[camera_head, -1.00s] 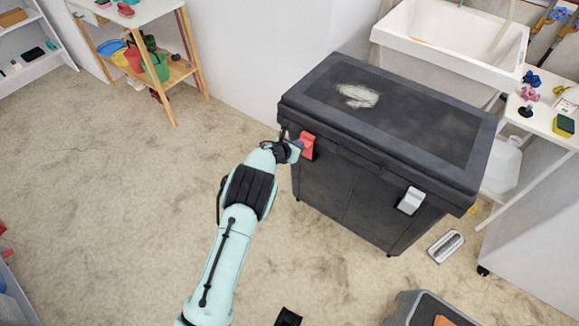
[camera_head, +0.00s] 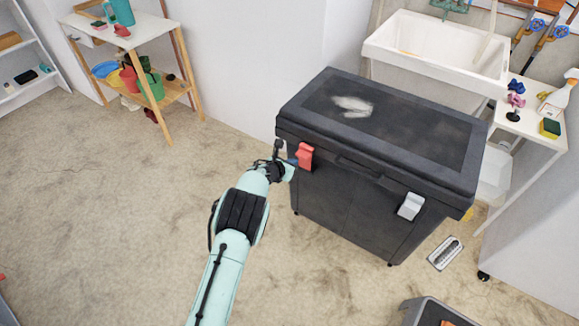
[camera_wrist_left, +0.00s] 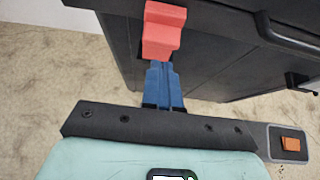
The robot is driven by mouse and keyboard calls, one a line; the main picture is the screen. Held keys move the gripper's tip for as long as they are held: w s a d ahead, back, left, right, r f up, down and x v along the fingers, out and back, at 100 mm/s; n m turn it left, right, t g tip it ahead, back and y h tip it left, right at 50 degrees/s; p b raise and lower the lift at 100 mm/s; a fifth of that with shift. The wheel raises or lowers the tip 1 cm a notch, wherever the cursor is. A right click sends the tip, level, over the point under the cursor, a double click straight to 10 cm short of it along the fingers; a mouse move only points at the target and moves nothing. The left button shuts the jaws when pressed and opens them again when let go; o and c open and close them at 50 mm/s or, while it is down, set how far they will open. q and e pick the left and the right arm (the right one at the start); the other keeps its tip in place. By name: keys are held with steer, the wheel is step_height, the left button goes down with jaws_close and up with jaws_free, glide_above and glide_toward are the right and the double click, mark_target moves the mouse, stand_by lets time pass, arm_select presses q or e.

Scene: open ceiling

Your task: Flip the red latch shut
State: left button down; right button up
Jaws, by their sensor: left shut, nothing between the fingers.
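The red latch (camera_head: 305,156) is on the front face of a black lidded chest (camera_head: 350,192), near its left corner, just below the lid. It also shows in the left wrist view (camera_wrist_left: 162,30). My left gripper (camera_head: 290,163) is beside the latch at its lower left. In the left wrist view its blue fingers (camera_wrist_left: 163,75) are together, with their tips at the latch's lower end. I cannot tell if they touch it. A grey-white latch (camera_head: 411,206) is on the same face, to the right. My right gripper is not in view.
A white sink (camera_head: 437,52) stands behind the chest. A white side table (camera_head: 530,125) with small items is at the right. A wooden shelf (camera_head: 125,30) is at the back left. A drain grate (camera_head: 446,253) lies on the floor.

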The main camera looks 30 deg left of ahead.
arm_select(q)
steer(key=w+r+v, duration=0.1)
steer(key=v, duration=0.8)
steer(key=shift+s+r+p, duration=0.3)
steer(key=shift+r+p, duration=0.15)
steer(key=shift+r, duration=0.15)
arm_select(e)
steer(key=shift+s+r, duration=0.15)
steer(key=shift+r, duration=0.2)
